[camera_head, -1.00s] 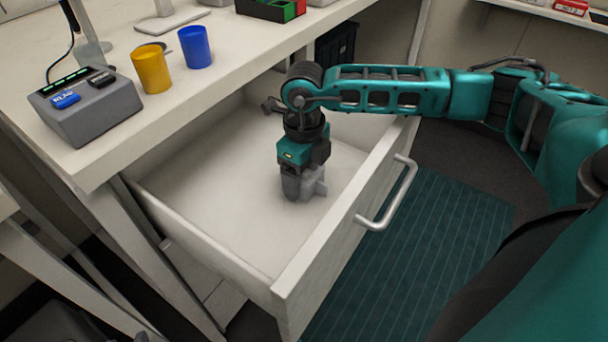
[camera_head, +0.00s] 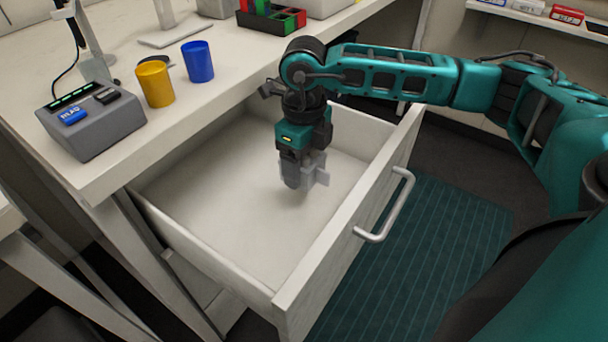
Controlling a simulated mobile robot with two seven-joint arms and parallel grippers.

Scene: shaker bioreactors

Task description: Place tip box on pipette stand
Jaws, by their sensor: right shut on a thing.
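My right gripper (camera_head: 304,180) points down inside the open drawer (camera_head: 220,235). It is shut on a small pale grey thing (camera_head: 320,176), perhaps the tip box, which is mostly hidden by the fingers. The thing appears a little above the drawer floor, with a faint shadow below. The pipette stand cannot be made out for certain; a stand with a flat base (camera_head: 175,37) is partly seen at the top of the bench. My left gripper is not in view.
The bench (camera_head: 120,160) holds a grey device (camera_head: 90,130) with a blue button, a yellow cup (camera_head: 155,84), a blue cup (camera_head: 197,61) and a black rack (camera_head: 270,18). The drawer front with its handle (camera_head: 385,212) stands between the gripper and my body. The drawer floor is otherwise clear.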

